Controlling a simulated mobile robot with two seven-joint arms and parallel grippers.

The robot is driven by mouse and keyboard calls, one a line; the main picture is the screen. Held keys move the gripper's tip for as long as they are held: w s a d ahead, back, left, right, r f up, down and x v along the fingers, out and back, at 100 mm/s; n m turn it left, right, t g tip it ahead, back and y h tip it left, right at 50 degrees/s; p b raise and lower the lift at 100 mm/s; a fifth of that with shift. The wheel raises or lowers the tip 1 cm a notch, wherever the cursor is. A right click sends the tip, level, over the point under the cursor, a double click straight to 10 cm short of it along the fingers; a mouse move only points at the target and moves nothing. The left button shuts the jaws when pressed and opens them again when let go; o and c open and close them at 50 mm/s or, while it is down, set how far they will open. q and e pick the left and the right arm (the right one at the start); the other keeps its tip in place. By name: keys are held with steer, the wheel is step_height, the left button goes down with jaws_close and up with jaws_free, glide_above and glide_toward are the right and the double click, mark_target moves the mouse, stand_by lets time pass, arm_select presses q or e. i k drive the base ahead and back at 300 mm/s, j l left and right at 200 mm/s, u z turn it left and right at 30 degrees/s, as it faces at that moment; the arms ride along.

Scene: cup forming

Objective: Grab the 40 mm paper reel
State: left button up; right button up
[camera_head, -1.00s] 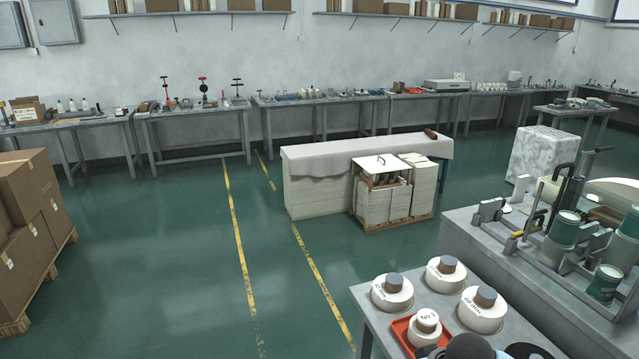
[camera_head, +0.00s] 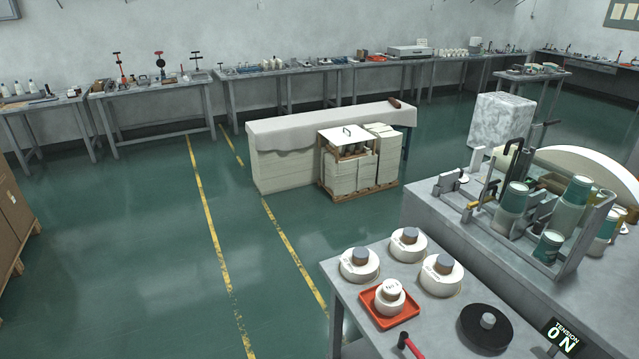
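Several white paper reels with brown or grey cores stand on the near grey table. One reel (camera_head: 360,267) is at the left, one reel (camera_head: 407,247) at the back, and one reel (camera_head: 440,278) at the right. A smaller white reel (camera_head: 389,299) sits in a red tray (camera_head: 369,309) in front of them. Labels on the reels are too small to read, so I cannot tell which is the 40 mm one. Neither of my grippers is in view.
A black disc (camera_head: 472,335) with a grey knob and a red-handled tool (camera_head: 405,341) lie at the table's front. A TENSION display (camera_head: 563,339) is at right. A bench with a cup machine (camera_head: 528,225) stands behind. Green floor (camera_head: 130,250) is open at left.

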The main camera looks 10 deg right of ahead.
mark_target(359, 265)
steer(key=i+j, duration=0.5)
steer(key=i, duration=0.15)
steer(key=i+j, duration=0.5)
steer(key=i, duration=0.2)
steer(key=i+j, duration=0.5)
steer(key=i, duration=0.15)
steer(key=i+j, duration=0.5)
steer(key=i, duration=0.15)
steer(key=i+j+z, duration=0.3)
steer(key=z, duration=0.15)
steer(key=i+j+z, duration=0.4)
steer(key=k, duration=0.1)
